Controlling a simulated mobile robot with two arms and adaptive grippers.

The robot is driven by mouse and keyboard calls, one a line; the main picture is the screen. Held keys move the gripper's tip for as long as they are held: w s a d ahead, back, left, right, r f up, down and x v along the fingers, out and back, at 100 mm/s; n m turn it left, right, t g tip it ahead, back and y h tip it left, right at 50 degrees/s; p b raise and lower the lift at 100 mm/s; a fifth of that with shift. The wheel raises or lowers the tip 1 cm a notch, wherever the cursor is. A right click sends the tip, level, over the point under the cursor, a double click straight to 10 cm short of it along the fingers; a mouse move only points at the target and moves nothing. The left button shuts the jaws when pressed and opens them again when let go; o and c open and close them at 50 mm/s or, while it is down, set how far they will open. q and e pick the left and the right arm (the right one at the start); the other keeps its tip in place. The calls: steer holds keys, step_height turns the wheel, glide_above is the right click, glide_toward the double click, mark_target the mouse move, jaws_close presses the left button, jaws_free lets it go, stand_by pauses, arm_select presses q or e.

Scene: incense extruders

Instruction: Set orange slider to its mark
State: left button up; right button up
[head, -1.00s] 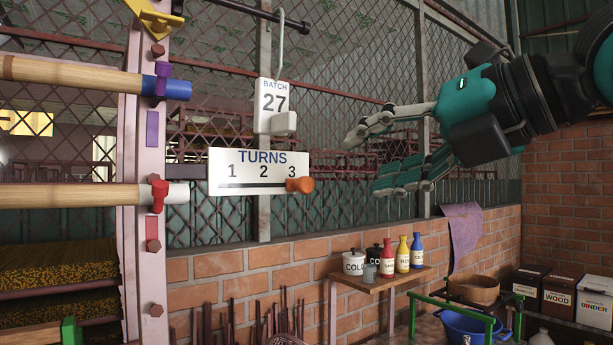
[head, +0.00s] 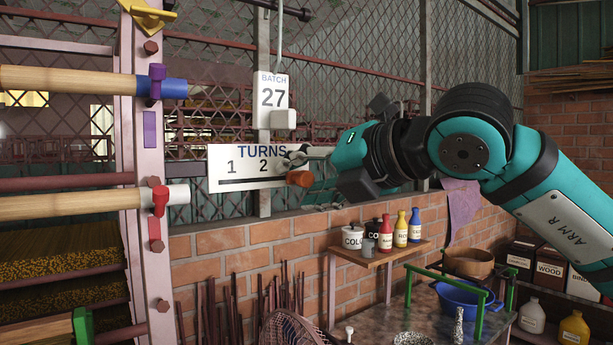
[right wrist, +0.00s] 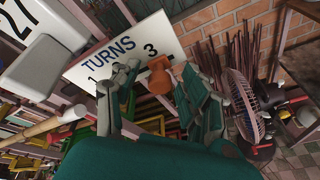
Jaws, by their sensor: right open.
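The white TURNS board (head: 222,170) hangs on the mesh wall, with numbers 1, 2 and 3 above a dark slot. The orange slider (head: 300,179) is at the slot's right end, by the 3, which my gripper hides in the head view. In the right wrist view, the orange slider (right wrist: 160,75) shows between my finger tips, just below the 3. My right gripper (head: 308,172) is open, with one finger above the slider and the other below and behind it. I cannot tell whether they touch it. My left gripper is not in view.
A BATCH 27 card (head: 273,90) with a white block (head: 283,119) hangs just above the board. A pink post (head: 150,230) with bamboo-handled rods stands at left. A wooden shelf (head: 375,258) with pots and bottles is below right.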

mark_target(226, 189)
jaws_close()
steer(key=s+a+b, duration=0.4)
steer(key=a, duration=0.1)
steer(key=s+a+b, duration=0.1)
steer(key=a+b, duration=0.1)
steer(key=shift+s+a+f, duration=0.1)
steer(key=shift+s+a, duration=0.3)
steer(key=shift+w+d, duration=0.2)
jaws_free()
steer(key=shift+s+a, duration=0.1)
steer(key=shift+a, duration=0.05)
steer(key=v, duration=1.2)
